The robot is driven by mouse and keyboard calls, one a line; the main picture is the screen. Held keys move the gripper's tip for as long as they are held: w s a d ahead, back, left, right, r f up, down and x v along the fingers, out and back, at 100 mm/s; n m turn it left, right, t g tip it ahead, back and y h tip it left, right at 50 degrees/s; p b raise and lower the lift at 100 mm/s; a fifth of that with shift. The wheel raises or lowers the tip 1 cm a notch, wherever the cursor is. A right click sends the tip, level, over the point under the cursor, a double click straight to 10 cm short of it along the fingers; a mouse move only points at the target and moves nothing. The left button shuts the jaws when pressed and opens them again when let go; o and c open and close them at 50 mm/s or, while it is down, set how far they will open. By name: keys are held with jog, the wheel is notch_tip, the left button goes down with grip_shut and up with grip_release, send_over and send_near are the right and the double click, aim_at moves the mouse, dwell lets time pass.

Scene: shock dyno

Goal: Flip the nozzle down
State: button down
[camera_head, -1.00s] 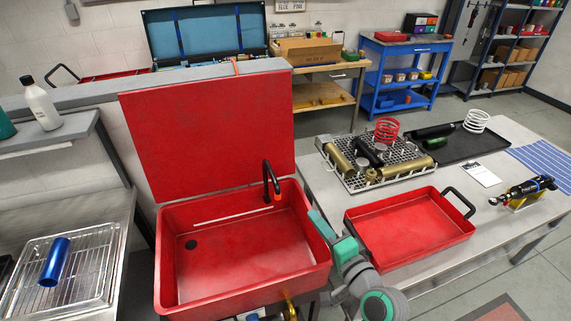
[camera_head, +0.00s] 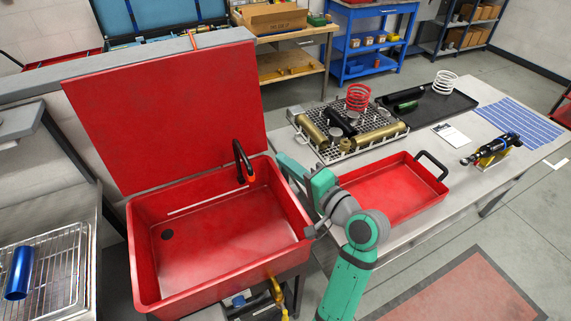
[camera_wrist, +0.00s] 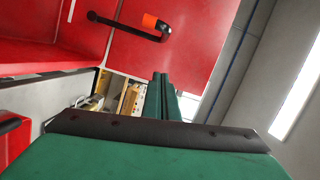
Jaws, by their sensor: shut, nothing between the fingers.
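The nozzle (camera_head: 238,151) is a thin black hooked tube with an orange collar (camera_head: 250,178), at the back right of the red wash basin (camera_head: 225,235). In the head view its bend is at the top and the orange part is low. In the wrist view the nozzle (camera_wrist: 122,27) shows at the upper left with its orange end (camera_wrist: 150,21), ahead of my fingers and apart from them. My gripper (camera_wrist: 161,82) is shut and empty. In the head view my arm stands at the basin's right side, and the fingertips are hard to make out.
The basin's red lid (camera_head: 165,115) stands open behind it. A red tray (camera_head: 385,192) with black handles lies on the table close to my arm. A rack with gold cylinders (camera_head: 378,137) is behind the tray. A brass valve (camera_head: 277,290) sticks out at the basin's front.

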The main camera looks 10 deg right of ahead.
jog(key=w+a+f, duration=0.1)
jog(key=w+a, duration=0.4)
jog(key=a, duration=0.2)
jog(key=shift+a, duration=0.25)
